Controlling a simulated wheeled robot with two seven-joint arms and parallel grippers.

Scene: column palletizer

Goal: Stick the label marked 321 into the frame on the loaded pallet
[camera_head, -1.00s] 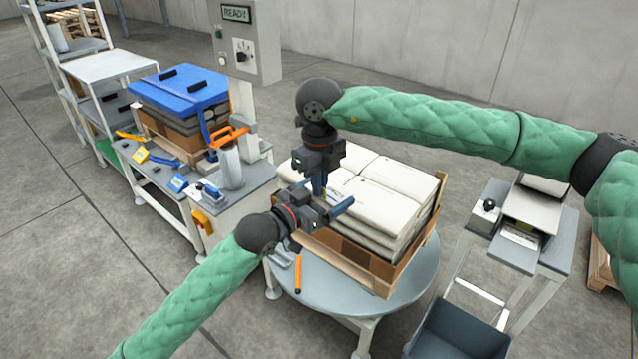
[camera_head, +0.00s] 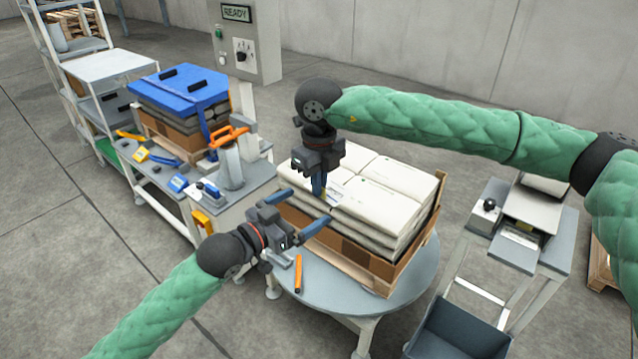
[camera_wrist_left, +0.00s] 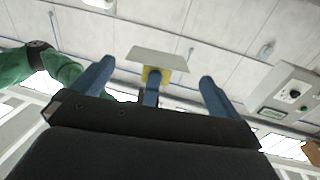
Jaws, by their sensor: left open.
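The loaded pallet (camera_head: 357,272) stands on a round table, stacked with white sacks (camera_head: 392,181). My right gripper (camera_head: 320,190) points down over its near left edge. In the left wrist view, its blue fingers appear shut on a yellow piece (camera_wrist_left: 150,75) with a pale flat plate (camera_wrist_left: 157,59), apparently the label; no number is readable. My left gripper (camera_head: 306,210) is open and empty, left of and in front of the right one, its fingers pointing toward the stack. The frame on the pallet cannot be made out.
An orange-handled tool (camera_head: 298,273) lies on the round table's (camera_head: 415,280) near left. A bench (camera_head: 262,178) with a blue-topped stack (camera_head: 180,92) is at left. A printer-like stand (camera_head: 520,235) and a grey bin (camera_head: 455,335) are at right.

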